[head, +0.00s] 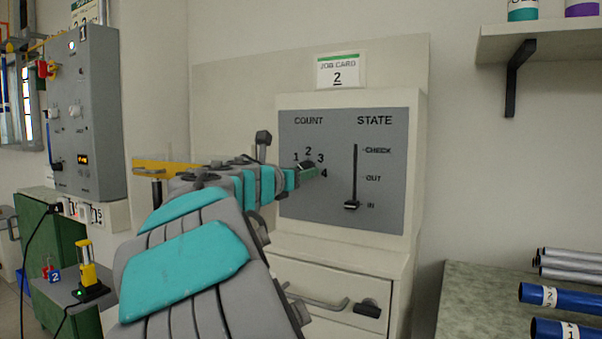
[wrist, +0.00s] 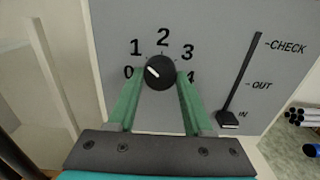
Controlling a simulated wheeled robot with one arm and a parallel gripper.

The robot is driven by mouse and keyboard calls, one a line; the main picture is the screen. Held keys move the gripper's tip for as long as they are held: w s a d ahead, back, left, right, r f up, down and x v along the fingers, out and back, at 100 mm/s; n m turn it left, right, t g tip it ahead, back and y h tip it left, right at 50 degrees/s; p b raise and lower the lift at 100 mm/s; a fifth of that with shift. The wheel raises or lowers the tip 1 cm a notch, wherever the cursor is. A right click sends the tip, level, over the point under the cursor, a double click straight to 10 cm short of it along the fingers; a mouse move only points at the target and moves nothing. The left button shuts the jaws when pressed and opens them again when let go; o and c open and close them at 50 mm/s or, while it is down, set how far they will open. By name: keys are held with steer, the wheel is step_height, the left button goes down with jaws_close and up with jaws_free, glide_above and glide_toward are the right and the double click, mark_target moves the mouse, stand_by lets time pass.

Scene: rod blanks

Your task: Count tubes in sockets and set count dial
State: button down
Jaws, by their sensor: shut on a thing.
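The count dial (wrist: 161,73) is a round black knob on a grey panel (head: 293,135), with numbers 0 to 4 around it. Its white pointer mark is turned to the left, between 0 and 1. My gripper (wrist: 160,82) has its two green fingers shut on the dial, one on each side. In the head view, my gripper (head: 308,172) reaches the dial (head: 306,163) from the left and partly hides it. Blue tubes (head: 550,296) with white labels lie on a bench at the right. I cannot make out any tube sockets clearly.
The state lever (head: 352,205) is down at IN. A job card (head: 338,72) reading 2 is above the panel. Drawers (head: 335,290) with handles are below. A shelf (head: 545,42) is at upper right. A grey control box (head: 85,115) is at left.

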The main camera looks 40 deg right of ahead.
steer(key=shift+r+m+b, duration=0.15)
steer(key=shift+m+b, duration=9.45)
steer(key=shift+m, duration=5.4)
